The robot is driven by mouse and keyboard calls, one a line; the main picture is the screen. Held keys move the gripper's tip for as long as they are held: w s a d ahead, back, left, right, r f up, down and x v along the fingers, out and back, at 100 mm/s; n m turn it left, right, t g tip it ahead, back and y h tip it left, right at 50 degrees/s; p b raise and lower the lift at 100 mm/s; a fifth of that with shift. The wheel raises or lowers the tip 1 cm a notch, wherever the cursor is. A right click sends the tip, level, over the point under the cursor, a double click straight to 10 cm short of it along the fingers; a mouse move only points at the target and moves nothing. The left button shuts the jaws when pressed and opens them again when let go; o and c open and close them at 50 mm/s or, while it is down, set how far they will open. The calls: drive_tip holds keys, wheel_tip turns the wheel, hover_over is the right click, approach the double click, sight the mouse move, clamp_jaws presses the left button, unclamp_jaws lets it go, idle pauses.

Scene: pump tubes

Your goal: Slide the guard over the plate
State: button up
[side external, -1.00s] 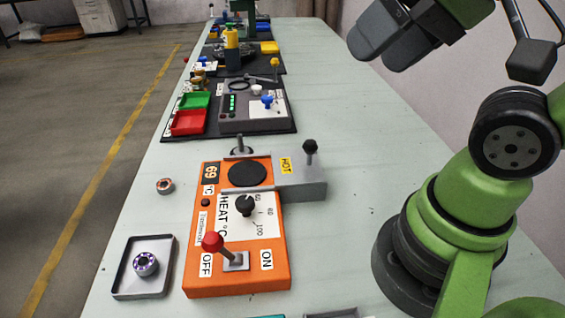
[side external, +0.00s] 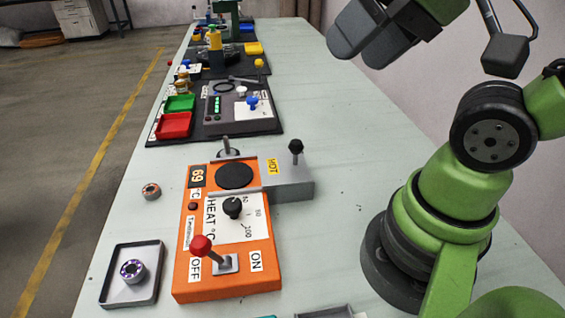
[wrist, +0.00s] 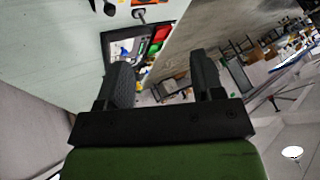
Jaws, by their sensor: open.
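The guard (side external: 289,181) is a grey metal box with a black-knobbed post, at the right side of the orange heater unit (side external: 227,283). The plate (side external: 234,176) is a round black disc on top of the heater, left of the guard and uncovered. The yellow HOT label (side external: 271,167) lies between them. My gripper (side external: 365,40) is high above the bench, up and to the right of the guard, well apart from it. In the wrist view my gripper (wrist: 163,80) is open, with nothing between its fingers.
The heater has a red-knobbed lever (side external: 202,246) and a black dial (side external: 232,208). A grey tray (side external: 157,270) holding a ringed part stands at left, with a small round part (side external: 151,191) behind it. Red and green bins (side external: 174,125) stand farther back. Bench right of the guard is clear.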

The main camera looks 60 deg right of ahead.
drive_tip(key=shift+c, duration=0.2)
drive_tip(key=n+g+h, duration=0.2)
drive_tip(key=g, duration=0.5)
hover_over(296, 144)
drive_tip(key=f, duration=1.5)
drive_tip(key=shift+w+d, duration=0.15)
drive_tip(key=shift+d, duration=0.15)
drive_tip(key=shift+w+d+f, duration=0.1)
drive_tip(key=shift+f, duration=0.55)
wheel_tip(296, 144, down, 9)
drive_tip(key=shift+f, duration=0.1)
